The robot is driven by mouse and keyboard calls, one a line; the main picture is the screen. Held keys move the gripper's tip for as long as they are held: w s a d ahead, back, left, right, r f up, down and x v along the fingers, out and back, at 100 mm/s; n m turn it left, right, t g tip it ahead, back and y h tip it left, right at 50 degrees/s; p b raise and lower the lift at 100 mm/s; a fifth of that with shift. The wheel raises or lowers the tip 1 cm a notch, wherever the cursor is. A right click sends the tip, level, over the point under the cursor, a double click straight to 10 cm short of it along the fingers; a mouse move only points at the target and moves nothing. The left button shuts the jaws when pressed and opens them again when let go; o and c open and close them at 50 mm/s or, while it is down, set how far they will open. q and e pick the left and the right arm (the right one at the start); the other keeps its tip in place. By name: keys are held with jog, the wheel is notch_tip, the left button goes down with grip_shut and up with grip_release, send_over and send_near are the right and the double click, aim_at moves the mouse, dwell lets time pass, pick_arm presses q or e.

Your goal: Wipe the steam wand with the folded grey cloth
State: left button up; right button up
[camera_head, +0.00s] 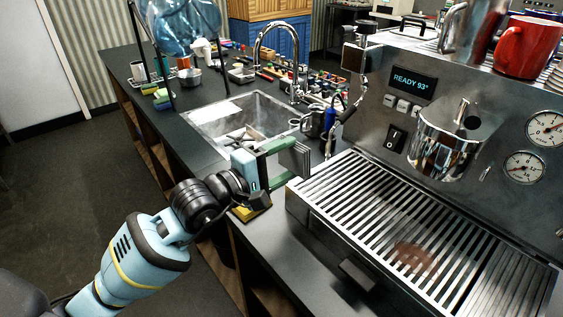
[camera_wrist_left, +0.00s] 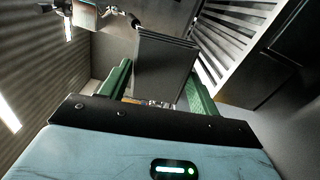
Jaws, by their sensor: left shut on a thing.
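My left gripper (camera_head: 284,162) has green fingers and is shut on the folded grey cloth (camera_head: 293,157), just left of the espresso machine's drip tray. In the left wrist view the cloth (camera_wrist_left: 163,66) stands up as a flat grey slab between the green fingers (camera_wrist_left: 155,92). The steam wand (camera_head: 345,115) appears to be the thin metal tube at the machine's left side, beyond the cloth and to its right. Its lower end is hard to make out among the things behind. The cloth looks apart from it. My right gripper is not in view.
The slatted drip tray (camera_head: 350,215) has a brown stain and fills the right front. A sink (camera_head: 215,130) with a curved tap lies behind the gripper. A red mug (camera_head: 523,47) stands on top of the machine. A yellow item (camera_head: 243,213) lies below the gripper near the counter edge.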

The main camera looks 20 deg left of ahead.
pick_arm(q)
jog(key=x, duration=0.3)
jog(key=shift+w+d+f, duration=0.1)
jog(key=shift+w+d, duration=0.05)
jog(key=shift+d, duration=0.05)
jog(key=shift+b+x, duration=0.3)
jog(key=shift+x, duration=0.5)
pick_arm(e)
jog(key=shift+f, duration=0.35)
pick_arm(q)
jog(key=shift+x, duration=0.9)
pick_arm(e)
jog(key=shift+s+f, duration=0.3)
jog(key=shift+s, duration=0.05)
pick_arm(q)
jog(key=shift+s+d+r+p, duration=0.2)
jog(key=shift+s+d+p, duration=0.15)
jog(key=shift+s+d, duration=0.6)
jog(key=shift+s+d+f, duration=0.15)
jog(key=shift+s+d, duration=0.1)
jog(key=shift+d, duration=0.4)
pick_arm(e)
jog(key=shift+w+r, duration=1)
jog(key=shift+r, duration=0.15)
pick_arm(q)
jog(key=shift+w, duration=0.1)
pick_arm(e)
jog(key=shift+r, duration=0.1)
